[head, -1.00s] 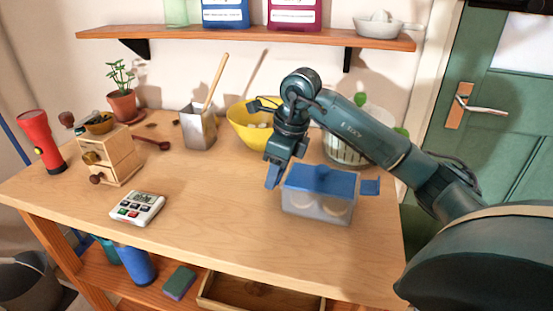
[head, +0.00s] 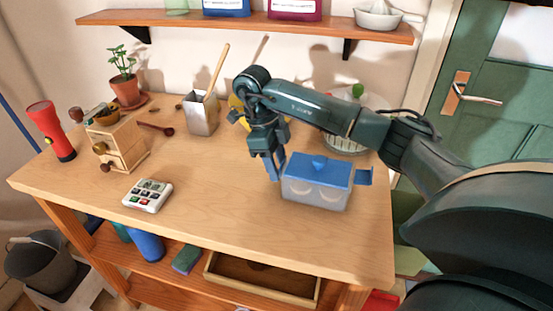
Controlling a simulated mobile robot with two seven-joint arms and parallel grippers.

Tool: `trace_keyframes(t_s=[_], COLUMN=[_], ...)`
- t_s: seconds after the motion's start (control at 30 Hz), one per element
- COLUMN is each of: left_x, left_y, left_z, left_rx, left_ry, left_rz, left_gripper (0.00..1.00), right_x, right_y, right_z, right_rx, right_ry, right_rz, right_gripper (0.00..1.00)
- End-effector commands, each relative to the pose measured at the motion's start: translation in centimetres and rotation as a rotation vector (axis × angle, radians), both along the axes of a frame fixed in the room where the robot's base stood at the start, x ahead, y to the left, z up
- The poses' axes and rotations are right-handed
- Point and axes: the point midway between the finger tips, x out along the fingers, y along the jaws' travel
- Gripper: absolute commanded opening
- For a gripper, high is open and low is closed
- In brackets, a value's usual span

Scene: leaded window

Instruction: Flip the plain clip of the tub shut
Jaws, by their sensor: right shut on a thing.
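The tub (head: 315,194) is clear with a blue lid (head: 318,169) and stands on the right part of the worktop, with pale round shapes inside. A blue clip (head: 364,177) sticks out flat from the tub's right end. My right gripper (head: 273,171) points down at the tub's left end, shut on a blue piece there that looks like the left clip. The fingers mostly hide this piece, so its angle is unclear. I cannot tell from any marking which clip is plain. My left gripper is not in view.
Behind my right arm are a yellow bowl (head: 235,108) and a white ribbed container (head: 343,143), both partly hidden. The worktop in front of the tub is clear.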

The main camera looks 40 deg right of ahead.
Motion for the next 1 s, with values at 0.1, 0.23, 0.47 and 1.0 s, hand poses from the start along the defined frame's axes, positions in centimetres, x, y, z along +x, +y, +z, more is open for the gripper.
trace_keyframes(t_s=[0.1,0.23,0.47,1.0], left_x=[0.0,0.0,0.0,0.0], left_y=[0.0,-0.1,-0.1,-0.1], left_z=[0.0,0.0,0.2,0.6], left_rx=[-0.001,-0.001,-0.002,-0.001], left_ry=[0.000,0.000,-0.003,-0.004], left_rz=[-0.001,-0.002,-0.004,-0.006], left_gripper=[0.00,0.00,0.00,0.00], right_x=[0.0,0.0,0.0,0.5], right_y=[0.0,0.0,0.0,0.2], right_z=[0.0,0.0,0.0,1.9], right_rx=[-0.002,-0.001,-0.001,-0.001], right_ry=[0.002,0.002,0.002,-0.003], right_rz=[0.000,0.000,0.000,0.001], right_gripper=[0.20,0.20,0.56,0.65])
